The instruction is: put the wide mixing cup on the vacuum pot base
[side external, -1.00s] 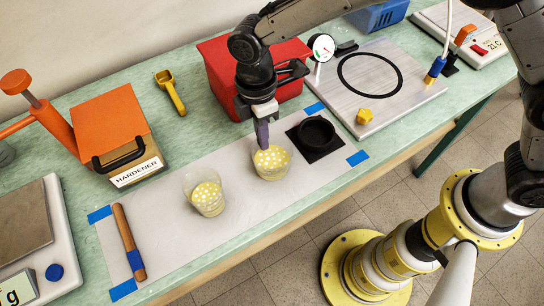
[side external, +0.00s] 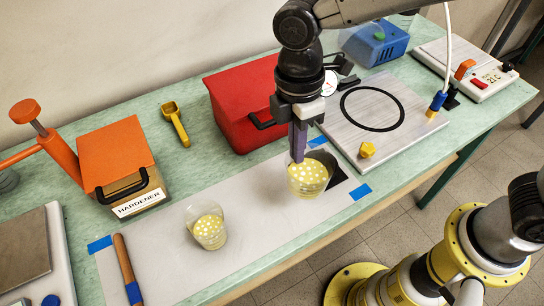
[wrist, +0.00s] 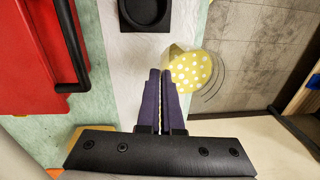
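The wide mixing cup (side external: 309,178), clear with a yellow white-dotted pattern, hangs from my gripper (side external: 298,158), whose purple fingers are shut on its near wall. In the wrist view the cup (wrist: 191,71) sits beyond and to the right of my fingertips (wrist: 160,75). In the side view it covers most of a black square pad (side external: 337,177) and looks raised above the mat. The vacuum pot base (side external: 345,129) is a silver plate with a black ring, empty, behind and to the right of the cup. A smaller similar cup (side external: 208,229) stands on the mat.
A red bin (side external: 235,105) with a black handle stands left of my gripper. A yellow knob (side external: 367,149) sits at the plate's front corner, and a gauge (side external: 329,84) at its left. A blue box (side external: 376,42) stands behind. The ring's inside is clear.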

